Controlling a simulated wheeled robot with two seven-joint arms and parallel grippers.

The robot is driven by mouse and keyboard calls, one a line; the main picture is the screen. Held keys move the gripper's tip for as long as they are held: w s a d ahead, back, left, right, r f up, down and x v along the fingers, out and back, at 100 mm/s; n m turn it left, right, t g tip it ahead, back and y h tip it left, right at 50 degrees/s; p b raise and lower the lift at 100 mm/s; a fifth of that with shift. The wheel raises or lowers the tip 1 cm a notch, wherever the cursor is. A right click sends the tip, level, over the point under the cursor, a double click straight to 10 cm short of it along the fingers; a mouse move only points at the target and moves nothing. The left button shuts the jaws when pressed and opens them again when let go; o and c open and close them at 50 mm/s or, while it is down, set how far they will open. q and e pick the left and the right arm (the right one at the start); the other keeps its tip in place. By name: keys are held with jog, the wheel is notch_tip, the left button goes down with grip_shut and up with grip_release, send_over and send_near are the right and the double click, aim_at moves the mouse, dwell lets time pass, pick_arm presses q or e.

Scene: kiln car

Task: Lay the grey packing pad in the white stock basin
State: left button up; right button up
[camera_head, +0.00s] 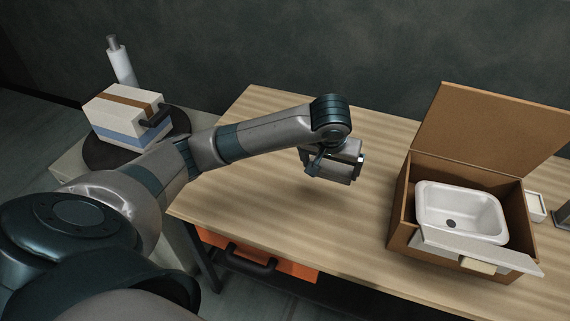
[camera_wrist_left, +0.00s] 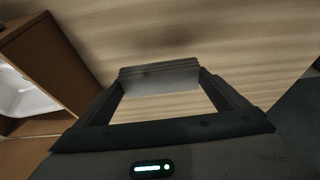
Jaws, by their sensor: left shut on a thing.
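The white stock basin (camera_head: 462,207) sits inside an open brown box at the right. It is empty apart from a dark round spot on its floor. Its edge also shows in the left wrist view (camera_wrist_left: 22,92). My left gripper (camera_head: 340,162) is over the middle of the table, left of the box and apart from it. In the left wrist view its two fingers are shut on a grey ridged piece (camera_wrist_left: 160,75), which looks like the grey packing pad. In the head view I cannot clearly tell the pad from the gripper. My right gripper is not in view.
The brown box (camera_head: 398,215) has its lid (camera_head: 490,125) raised at the back. A pale grey slab (camera_head: 475,250) with a cream block (camera_head: 478,267) lies across its front. The table (camera_head: 300,235) between gripper and box is clear. A striped case (camera_head: 125,112) stands far left.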

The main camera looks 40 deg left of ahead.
pick_arm(q)
jog(key=a, duration=0.1)
jog(key=a+f, duration=0.1)
jog(key=a, duration=0.1)
jog(key=a+f+p, duration=0.1)
jog(key=shift+s+a+f, duration=0.1)
jog(key=shift+a+f, duration=0.05)
jog(key=shift+a, duration=0.05)
jog(key=a+f, duration=0.1)
jog(key=a, duration=0.1)
jog(key=a+f, duration=0.2)
jog(key=a+f+p, duration=0.1)
jog(key=a, duration=0.1)
jog(key=shift+a+f, duration=0.15)
jog(key=shift+a, duration=0.2)
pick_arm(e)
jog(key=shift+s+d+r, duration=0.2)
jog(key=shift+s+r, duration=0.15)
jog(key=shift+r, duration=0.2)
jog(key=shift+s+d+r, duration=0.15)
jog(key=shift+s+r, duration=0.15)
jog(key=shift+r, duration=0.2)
pick_arm(q)
jog(key=shift+s+f+p, duration=0.1)
jog(key=shift+f+p, duration=0.55)
jog(key=shift+f, duration=1.35)
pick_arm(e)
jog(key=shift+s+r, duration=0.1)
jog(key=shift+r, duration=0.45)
